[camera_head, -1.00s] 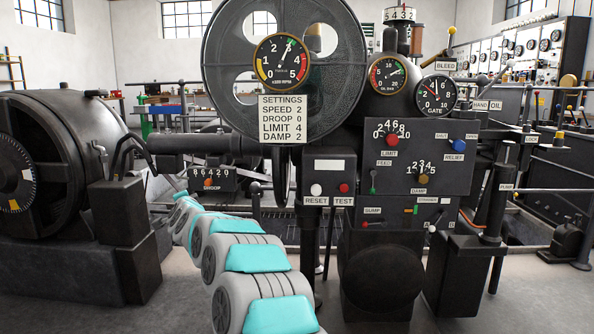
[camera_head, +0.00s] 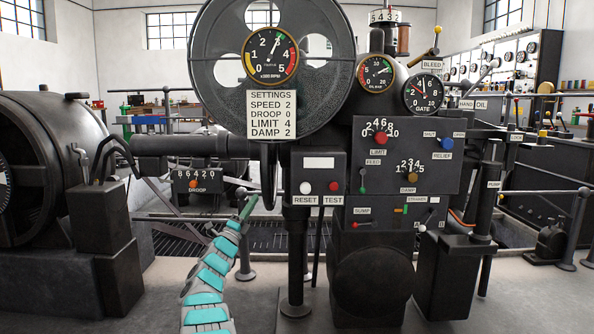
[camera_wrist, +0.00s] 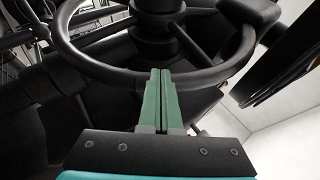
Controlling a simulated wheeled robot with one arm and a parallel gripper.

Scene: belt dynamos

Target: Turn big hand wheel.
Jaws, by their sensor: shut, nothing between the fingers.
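A black hand wheel (camera_wrist: 93,69) with a round rim, spokes and a central hub fills the upper part of the wrist view. My gripper (camera_wrist: 160,72) has two green fingers pressed together, with nothing between them. The fingertips overlap the near part of the rim in the wrist view; I cannot tell whether they touch it. In the head view my gripper (camera_head: 250,203) is small, in front of the machine below the settings plate and right of the droop dial. I cannot make out the hand wheel clearly in the head view.
A large dark disc (camera_head: 215,75) with gauges stands above. The reset/test box (camera_head: 319,170) and the control panel (camera_head: 440,135) are right of my gripper. The droop dial (camera_head: 198,180) is to its left. A rail and a floor grating (camera_head: 265,236) lie nearby.

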